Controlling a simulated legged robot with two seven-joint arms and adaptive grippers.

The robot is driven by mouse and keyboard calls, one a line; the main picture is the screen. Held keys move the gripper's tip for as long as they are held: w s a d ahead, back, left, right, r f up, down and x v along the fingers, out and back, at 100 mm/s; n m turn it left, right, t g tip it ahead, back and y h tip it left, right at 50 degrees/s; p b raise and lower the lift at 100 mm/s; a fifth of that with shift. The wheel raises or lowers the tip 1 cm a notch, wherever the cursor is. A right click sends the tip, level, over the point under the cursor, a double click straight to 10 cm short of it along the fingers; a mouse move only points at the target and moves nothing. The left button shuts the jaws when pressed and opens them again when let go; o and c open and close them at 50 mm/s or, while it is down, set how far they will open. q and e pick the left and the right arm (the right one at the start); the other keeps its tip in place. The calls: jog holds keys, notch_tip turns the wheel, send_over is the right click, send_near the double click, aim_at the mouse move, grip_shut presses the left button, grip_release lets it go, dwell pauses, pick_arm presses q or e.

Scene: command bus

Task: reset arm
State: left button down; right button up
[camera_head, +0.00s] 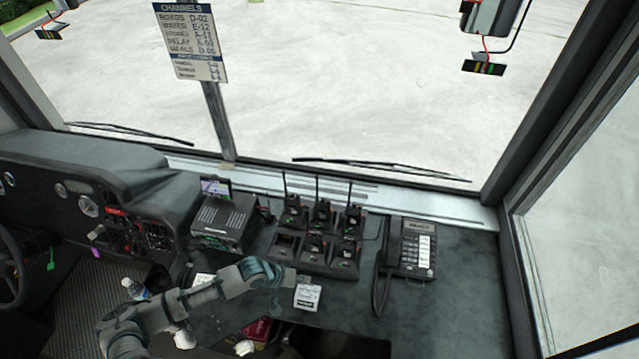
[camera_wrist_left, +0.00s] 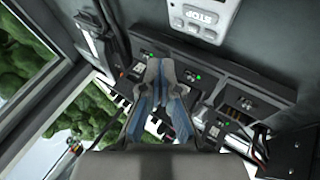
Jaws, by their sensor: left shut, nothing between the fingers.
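My left arm reaches in from the lower left in the head view. Its left gripper (camera_head: 278,291) is shut and empty above the front of the dark dashboard shelf (camera_head: 420,310), just left of a small white labelled box (camera_head: 308,295). In the left wrist view the closed fingers (camera_wrist_left: 163,68) are in the middle, with nothing visible between them. The black charger rack (camera_wrist_left: 240,95) lies beyond them there. My right gripper is in neither view.
The charger rack (camera_head: 315,256) holds several handheld radios. A desk phone (camera_head: 416,248) stands to its right and a radio unit (camera_head: 223,222) to its left. A steering wheel (camera_head: 12,265) and a bottle (camera_head: 134,289) are at left. The shelf right of the phone is clear.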

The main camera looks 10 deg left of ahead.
pick_arm(q)
jog(key=s+d+r+m, duration=0.1)
jog(key=s+d+m, duration=0.2)
jog(key=s+d, duration=0.35)
jog(key=s+a+f+n+y, duration=0.1)
jog(key=s+a+y, duration=0.5)
jog(key=s+a, duration=0.8)
notch_tip(320, 180, down, 29)
jog(key=g+b, duration=0.2)
jog(key=b, duration=0.2)
jog(key=s+a+f+g+b, duration=0.1)
jog(key=s+a+f+b, duration=0.2)
jog(key=s+f, duration=1.5)
notch_tip(320, 180, down, 2)
jog(key=shift+s+a+f+y, duration=0.25)
jog(key=shift+a+y, duration=0.15)
jog(key=shift+a, duration=0.15)
